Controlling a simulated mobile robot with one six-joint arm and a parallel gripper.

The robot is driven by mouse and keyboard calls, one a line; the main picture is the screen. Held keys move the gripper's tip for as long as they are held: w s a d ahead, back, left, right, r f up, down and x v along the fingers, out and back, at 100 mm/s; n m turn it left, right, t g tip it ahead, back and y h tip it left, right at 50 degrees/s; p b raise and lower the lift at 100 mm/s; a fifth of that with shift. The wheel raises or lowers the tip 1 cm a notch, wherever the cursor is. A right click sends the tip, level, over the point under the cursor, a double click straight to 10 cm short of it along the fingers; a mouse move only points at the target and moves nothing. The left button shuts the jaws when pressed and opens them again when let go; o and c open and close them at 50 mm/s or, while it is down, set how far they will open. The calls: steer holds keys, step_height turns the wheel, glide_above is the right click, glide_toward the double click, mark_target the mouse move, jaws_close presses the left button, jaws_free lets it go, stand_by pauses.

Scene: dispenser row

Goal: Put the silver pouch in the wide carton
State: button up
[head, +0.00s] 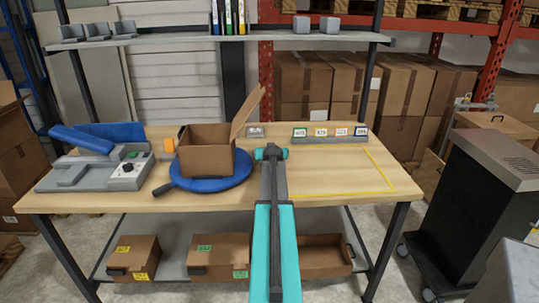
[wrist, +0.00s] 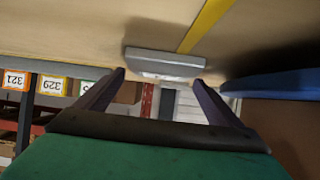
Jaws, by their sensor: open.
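The silver pouch (wrist: 165,65) is a flat grey piece with a paler lower part. In the wrist view it lies at the fingertips of my gripper (wrist: 160,78), which is open. I cannot tell whether it is between the fingers or just beyond them. In the head view a small grey item (head: 255,131), perhaps the pouch, shows at the table's back edge, just beyond my gripper (head: 271,152). An open brown carton (head: 207,160), likely the wide carton, stands on a blue round turntable (head: 240,180) left of my arm, one flap raised.
A grey sealing machine (head: 95,165) stands at the table's left. A row of numbered label stands (head: 330,133) lines the back right. A yellow-taped area (head: 355,192) on the right of the table is bare. Several cartons (head: 220,256) sit on the lower shelf.

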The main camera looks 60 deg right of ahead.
steer(key=shift+b+v, duration=0.55)
steer(key=shift+v, duration=4.8)
